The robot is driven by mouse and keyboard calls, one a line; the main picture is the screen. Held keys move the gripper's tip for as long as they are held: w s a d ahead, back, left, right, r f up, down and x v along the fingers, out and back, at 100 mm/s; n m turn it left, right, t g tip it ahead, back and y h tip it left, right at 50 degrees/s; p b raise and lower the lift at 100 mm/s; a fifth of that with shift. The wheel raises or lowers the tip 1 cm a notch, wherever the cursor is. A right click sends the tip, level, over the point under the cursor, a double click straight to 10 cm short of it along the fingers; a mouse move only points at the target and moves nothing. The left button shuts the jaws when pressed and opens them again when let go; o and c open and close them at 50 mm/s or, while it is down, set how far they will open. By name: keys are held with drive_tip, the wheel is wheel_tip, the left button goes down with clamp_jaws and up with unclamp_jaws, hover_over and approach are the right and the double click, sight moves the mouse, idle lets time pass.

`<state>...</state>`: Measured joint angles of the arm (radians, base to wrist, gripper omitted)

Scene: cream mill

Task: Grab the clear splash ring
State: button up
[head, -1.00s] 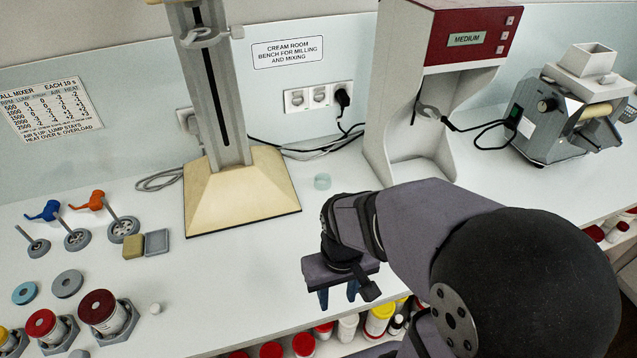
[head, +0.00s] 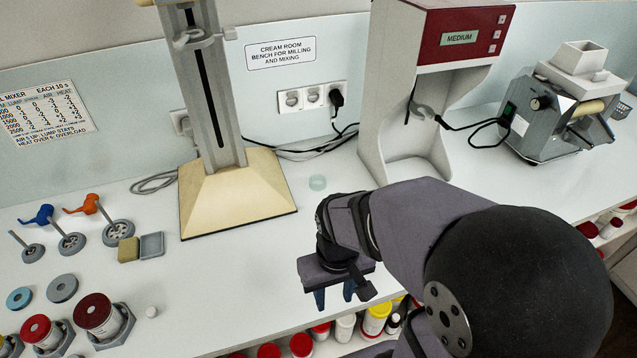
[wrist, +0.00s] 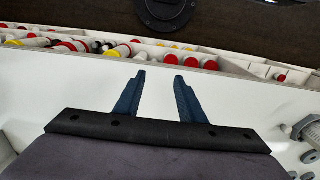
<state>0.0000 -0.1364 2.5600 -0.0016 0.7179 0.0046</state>
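The clear splash ring (head: 317,182) looks like a small, pale green, see-through ring. It lies on the white bench in the head view, between the beige stand base and the grey mixer with the red top. My gripper (head: 333,296) is near the bench's front edge, in front of the ring and apart from it. In the wrist view my gripper (wrist: 159,78) has its two blue fingers apart with nothing between them. The ring does not show in the wrist view.
The beige stand (head: 236,196) is left of the ring, and the grey mixer (head: 372,120) is right of it. A dark cable (head: 318,150) runs behind the ring. Mixing discs (head: 117,233) and red-lidded jars (head: 97,312) are at the left. Bottles (head: 376,318) sit below the front edge.

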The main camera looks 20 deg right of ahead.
sight(320, 194)
drive_tip(key=o, duration=0.7)
drive_tip(key=shift+w, duration=0.1)
drive_tip(key=w+d+f+t, duration=0.1)
drive_tip(key=w+t, duration=0.1)
drive_tip(key=w, duration=0.4)
drive_tip(key=w+d+f+t, duration=0.1)
drive_tip(key=w+f+t, duration=0.1)
drive_tip(key=w, duration=0.4)
drive_tip(key=w+d+f+t, duration=0.1)
drive_tip(key=w+t, duration=0.1)
drive_tip(key=w, duration=0.3)
drive_tip(key=shift+w+f+m, duration=0.15)
drive_tip(key=shift+w+m, duration=0.25)
drive_tip(key=w+d+t, duration=0.1)
drive_tip(key=w+t, duration=0.1)
drive_tip(key=w, duration=0.1)
drive_tip(key=w+d+t+h, duration=0.1)
drive_tip(key=w+d+t, duration=0.1)
drive_tip(key=w, duration=0.2)
drive_tip(key=w+d+t, duration=0.1)
drive_tip(key=w+t, duration=0.1)
drive_tip(key=w, duration=0.2)
drive_tip(key=shift+d+m+h+p, duration=0.2)
drive_tip(key=shift+m+h+p, duration=0.15)
drive_tip(key=shift+m+h, duration=0.05)
drive_tip(key=shift+w+d+r+t, duration=0.25)
drive_tip(key=shift+w+d+t, duration=0.15)
drive_tip(key=shift+t, duration=0.3)
drive_tip(key=shift+w, duration=0.15)
